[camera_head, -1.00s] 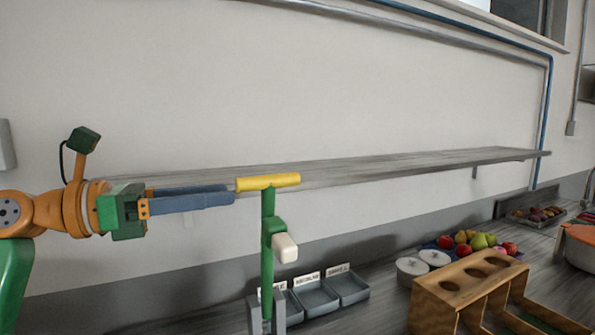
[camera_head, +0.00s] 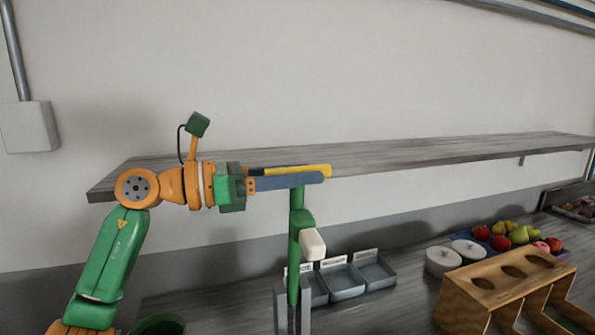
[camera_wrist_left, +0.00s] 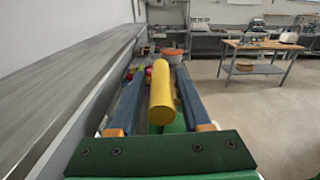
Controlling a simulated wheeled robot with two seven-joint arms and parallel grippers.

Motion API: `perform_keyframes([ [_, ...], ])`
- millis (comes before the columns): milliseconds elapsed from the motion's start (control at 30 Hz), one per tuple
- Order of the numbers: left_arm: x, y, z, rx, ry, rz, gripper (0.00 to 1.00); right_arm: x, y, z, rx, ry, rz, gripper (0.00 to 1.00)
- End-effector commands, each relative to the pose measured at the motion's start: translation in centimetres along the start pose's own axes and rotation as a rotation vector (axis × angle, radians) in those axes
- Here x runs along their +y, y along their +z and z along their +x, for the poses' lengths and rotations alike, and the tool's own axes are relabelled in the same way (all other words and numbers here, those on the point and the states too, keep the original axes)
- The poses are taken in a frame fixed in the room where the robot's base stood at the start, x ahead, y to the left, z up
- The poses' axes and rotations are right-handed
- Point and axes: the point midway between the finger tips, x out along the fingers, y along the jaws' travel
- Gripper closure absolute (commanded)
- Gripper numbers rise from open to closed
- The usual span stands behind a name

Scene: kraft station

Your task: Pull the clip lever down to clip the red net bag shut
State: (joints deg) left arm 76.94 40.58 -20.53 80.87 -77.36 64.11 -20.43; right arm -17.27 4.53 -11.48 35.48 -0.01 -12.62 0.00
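The clip lever has a yellow bar handle (camera_head: 327,170) lying level on top of a green upright (camera_head: 295,235) with a white block (camera_head: 313,244) on its side. My left gripper (camera_head: 318,177) reaches in from the left at the handle's height. In the left wrist view the yellow handle (camera_wrist_left: 162,95) lies lengthwise between the two blue fingers, which are apart with a gap showing on the left side. Contact with the right finger cannot be told. The red net bag is not visible. My right gripper is not in view.
A grey shelf (camera_head: 430,149) runs along the wall just behind the handle. Grey labelled bins (camera_head: 345,284) stand behind the lever post. A wooden rack (camera_head: 500,281), lidded white pots (camera_head: 443,261) and a blue tray of fruit (camera_head: 515,237) are to the right.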

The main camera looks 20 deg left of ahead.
Motion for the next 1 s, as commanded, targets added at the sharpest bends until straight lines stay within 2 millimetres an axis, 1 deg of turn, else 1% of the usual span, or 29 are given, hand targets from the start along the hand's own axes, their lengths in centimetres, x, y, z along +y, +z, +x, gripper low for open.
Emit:
perform_keyframes([
  [33,0.00,0.01,-0.02,0.000,0.000,0.000,0.69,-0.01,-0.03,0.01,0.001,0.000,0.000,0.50],
  [133,0.00,0.02,-0.03,0.000,0.000,0.000,0.96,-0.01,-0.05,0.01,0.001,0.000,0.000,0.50],
  [167,0.00,0.03,-0.03,-0.001,0.000,0.000,1.00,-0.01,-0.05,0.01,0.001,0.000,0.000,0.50],
  [1000,-0.03,0.10,-0.05,-0.003,-0.001,0.000,1.00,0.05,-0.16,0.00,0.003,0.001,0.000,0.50],
])
